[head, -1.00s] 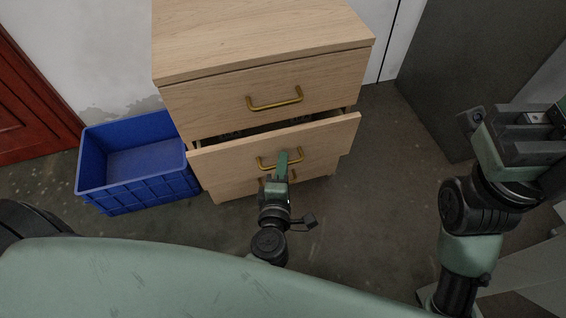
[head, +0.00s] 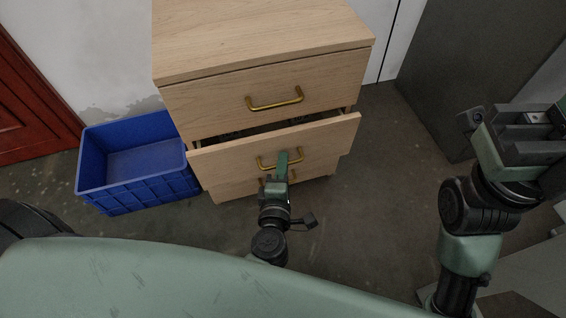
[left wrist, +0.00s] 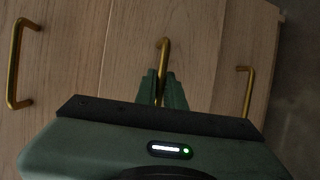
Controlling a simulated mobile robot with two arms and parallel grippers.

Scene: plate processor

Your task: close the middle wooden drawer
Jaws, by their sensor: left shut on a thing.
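The wooden cabinet (head: 255,40) has a closed top drawer (head: 225,105) with a brass handle. The middle drawer (head: 225,165) is pulled part way out, with a dark gap above its front. My left gripper (head: 282,165) is shut on the brass handle (head: 262,165) of the middle drawer. In the left wrist view, the left gripper (left wrist: 161,88) has its fingers around this handle (left wrist: 164,50). The bottom drawer (head: 232,190) is mostly hidden below the middle one. My right gripper (head: 525,130) is at the right, away from the cabinet; its fingers do not show clearly.
A blue crate (head: 140,194) stands on the floor close to the cabinet's left side. A red door (head: 30,110) is at the far left. A dark grey cabinet (head: 465,60) stands at the back right. The floor right of the drawers is clear.

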